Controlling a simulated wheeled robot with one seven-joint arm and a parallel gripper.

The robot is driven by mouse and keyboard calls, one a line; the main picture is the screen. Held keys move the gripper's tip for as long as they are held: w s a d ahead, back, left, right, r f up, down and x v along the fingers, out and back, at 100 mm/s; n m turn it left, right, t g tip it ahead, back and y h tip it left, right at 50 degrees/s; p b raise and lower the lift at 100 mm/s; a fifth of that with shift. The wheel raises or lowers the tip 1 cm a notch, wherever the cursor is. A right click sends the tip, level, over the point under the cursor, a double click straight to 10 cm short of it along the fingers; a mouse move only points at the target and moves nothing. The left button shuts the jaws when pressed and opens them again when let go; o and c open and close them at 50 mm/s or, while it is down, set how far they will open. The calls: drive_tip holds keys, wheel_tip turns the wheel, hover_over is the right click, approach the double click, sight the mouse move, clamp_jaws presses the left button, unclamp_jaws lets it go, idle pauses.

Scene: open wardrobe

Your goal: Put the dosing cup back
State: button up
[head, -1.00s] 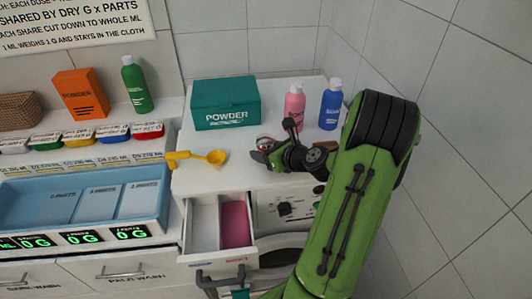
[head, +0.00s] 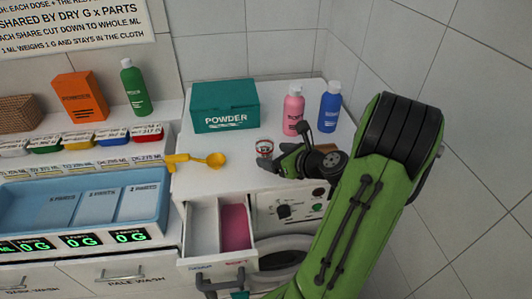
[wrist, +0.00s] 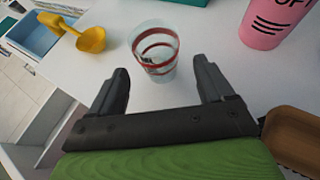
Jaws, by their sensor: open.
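The dosing cup is a small clear cup with red bands (head: 264,147). It stands upright on the white top of the washing machine, beside the yellow scoop. In the wrist view the cup (wrist: 155,50) is just beyond my open fingertips, roughly centred between them and apart from both. My gripper (head: 283,150) is open and empty, just right of the cup in the head view. It also shows in the wrist view (wrist: 160,82). The cup's inside is too small to read clearly.
A yellow scoop (head: 214,160) lies left of the cup. A teal powder box (head: 225,106), a pink bottle (head: 293,116) and a blue bottle (head: 330,107) stand behind. A brown wooden object (wrist: 292,137) is close right of my gripper. An open drawer (head: 203,230) juts out below.

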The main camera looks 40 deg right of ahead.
drive_tip(key=v, duration=0.6)
drive_tip(key=shift+s+r, duration=0.25)
drive_tip(key=shift+s, duration=0.1)
drive_tip(key=w+a+n+g+y, duration=0.25)
drive_tip(key=a+n+g, duration=0.35)
drive_tip(key=a+n, duration=1.2)
drive_tip(key=s+a+r+n+h, duration=0.1)
drive_tip(key=s+a+r+n, duration=0.2)
drive_tip(key=s+n, duration=0.3)
drive_tip(key=s+a+r+n+g+h, duration=0.1)
drive_tip(key=s+a+r+n, duration=0.2)
drive_tip(key=n, duration=0.9)
drive_tip(key=s+a, duration=0.2)
drive_tip(key=s, duration=0.1)
